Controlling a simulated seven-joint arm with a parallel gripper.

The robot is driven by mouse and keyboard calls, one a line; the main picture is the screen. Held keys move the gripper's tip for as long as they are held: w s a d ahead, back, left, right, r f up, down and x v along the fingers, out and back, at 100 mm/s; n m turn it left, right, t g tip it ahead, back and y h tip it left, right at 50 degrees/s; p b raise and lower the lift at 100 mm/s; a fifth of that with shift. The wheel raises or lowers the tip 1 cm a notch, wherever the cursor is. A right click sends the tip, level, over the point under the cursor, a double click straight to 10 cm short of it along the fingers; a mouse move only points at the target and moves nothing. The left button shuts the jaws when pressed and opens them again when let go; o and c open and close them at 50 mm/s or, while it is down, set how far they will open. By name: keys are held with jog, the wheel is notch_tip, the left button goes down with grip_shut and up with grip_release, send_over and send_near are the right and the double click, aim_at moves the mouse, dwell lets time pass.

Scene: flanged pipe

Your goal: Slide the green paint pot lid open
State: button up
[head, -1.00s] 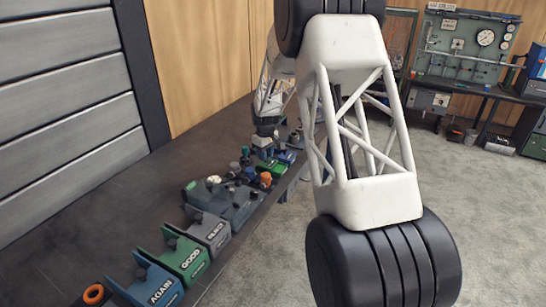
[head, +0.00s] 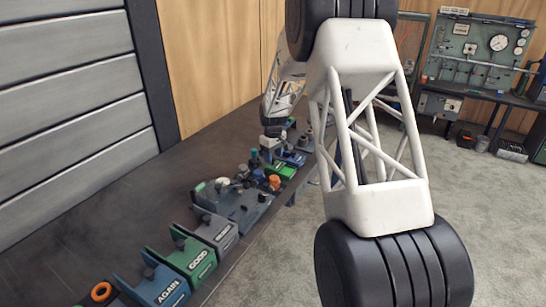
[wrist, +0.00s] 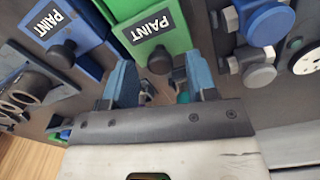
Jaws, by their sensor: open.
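The green paint pot lid (wrist: 178,22) carries a white-on-black PAINT label and a dark round knob (wrist: 161,61) in the wrist view. My gripper (wrist: 160,88) is open, with its blue fingers on either side, just short of the knob. Whether the fingers touch the lid I cannot tell. In the head view the green paint pot (head: 279,171) stands far along the bench, with my gripper (head: 270,150) above it, small and partly hidden. The inside of the pot is not visible.
A blue paint pot (wrist: 68,28) with its own knob stands close left of the green one in the wrist view. Blue and grey fittings (wrist: 255,45) lie close to the right. Blue, green and grey labelled boxes stand along the near bench (head: 95,215).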

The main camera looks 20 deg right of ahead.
aim_at(273, 158)
jog(key=shift+r, duration=3.55)
jog(key=shift+r, duration=0.1)
jog(key=shift+r, duration=1.5)
jog(key=shift+s, duration=0.15)
jog(key=s+a, duration=0.1)
jog(key=s, duration=1.4)
jog(key=shift+s+a, duration=0.15)
jog(key=shift+s, duration=0.2)
